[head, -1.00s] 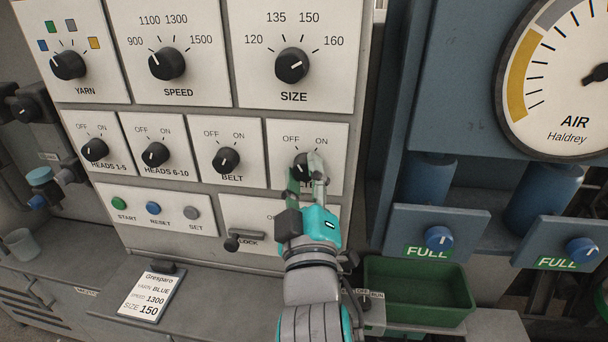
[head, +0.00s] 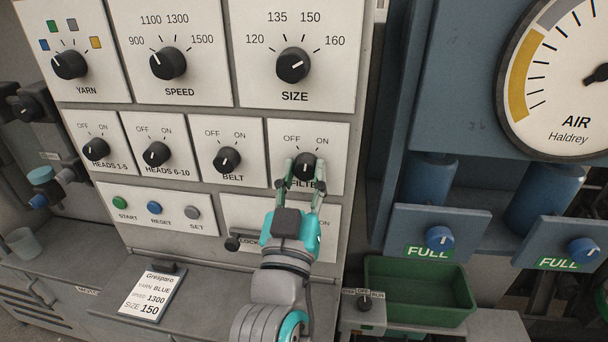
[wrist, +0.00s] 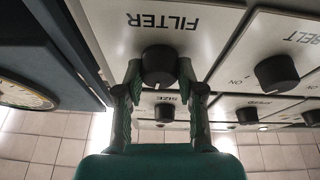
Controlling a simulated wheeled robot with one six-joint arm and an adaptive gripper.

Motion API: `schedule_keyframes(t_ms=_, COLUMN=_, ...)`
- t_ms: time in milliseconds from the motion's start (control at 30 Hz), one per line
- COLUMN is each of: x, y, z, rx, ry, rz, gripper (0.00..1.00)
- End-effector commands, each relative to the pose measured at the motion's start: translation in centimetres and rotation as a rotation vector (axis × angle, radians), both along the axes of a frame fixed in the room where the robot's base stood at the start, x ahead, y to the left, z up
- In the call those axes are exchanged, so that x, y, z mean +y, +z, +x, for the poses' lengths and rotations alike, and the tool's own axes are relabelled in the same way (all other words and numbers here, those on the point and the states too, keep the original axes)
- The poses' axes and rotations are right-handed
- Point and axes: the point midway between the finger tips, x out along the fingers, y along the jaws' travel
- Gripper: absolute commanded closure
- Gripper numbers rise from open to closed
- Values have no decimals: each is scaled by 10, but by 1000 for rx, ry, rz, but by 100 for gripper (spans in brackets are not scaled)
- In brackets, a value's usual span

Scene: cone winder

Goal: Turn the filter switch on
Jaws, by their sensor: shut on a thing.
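The filter switch is a round black knob (head: 304,165) on a white plate (head: 340,155) marked OFF at the upper left and ON at the upper right. My gripper (head: 305,172) reaches it from below, with one finger on each side. In the wrist view the knob (wrist: 159,62) sits between the fingertips of my gripper (wrist: 160,72), which are shut on it. The FILTER label is partly covered by the fingers in the head view and shows upside down in the wrist view. The knob's pointer is too unclear to read surely.
The belt knob (head: 227,159) is just left on its own plate. The size knob (head: 293,65) is above. The lock lever (head: 233,243) is at the lower left. A green bin (head: 420,290) and blue air unit (head: 440,195) stand at the right.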

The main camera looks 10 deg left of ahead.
Motion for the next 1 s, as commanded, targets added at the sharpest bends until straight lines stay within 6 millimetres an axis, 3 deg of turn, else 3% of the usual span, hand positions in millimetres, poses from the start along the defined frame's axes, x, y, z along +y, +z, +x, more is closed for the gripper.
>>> schedule_keyframes(t_ms=500, x=2, y=0, z=0, rx=-9, ry=0, rz=339, gripper=97)
schedule_keyframes(t_ms=1000, x=2, y=-1, z=1, rx=-10, ry=1, rz=404, gripper=97)
